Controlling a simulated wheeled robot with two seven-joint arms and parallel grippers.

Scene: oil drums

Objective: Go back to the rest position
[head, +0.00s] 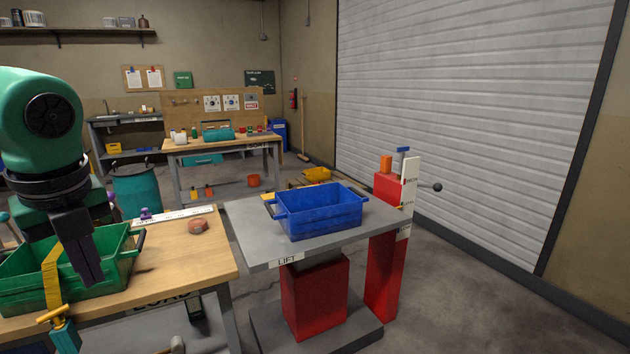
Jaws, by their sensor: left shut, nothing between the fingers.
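My left gripper (88,262) comes in from the left on a green arm. It points down, shut and empty, in front of the green crate (125,262) on the wooden table. Whether it touches the crate I cannot tell. My right gripper is not in view.
A blue crate (320,212) stands on the grey lift table (252,222), which has a red column (384,270). A brown round object (198,226) lies on the wooden table (190,262). A yellow and teal tool (55,318) stands near the crate's front. Open floor lies to the right.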

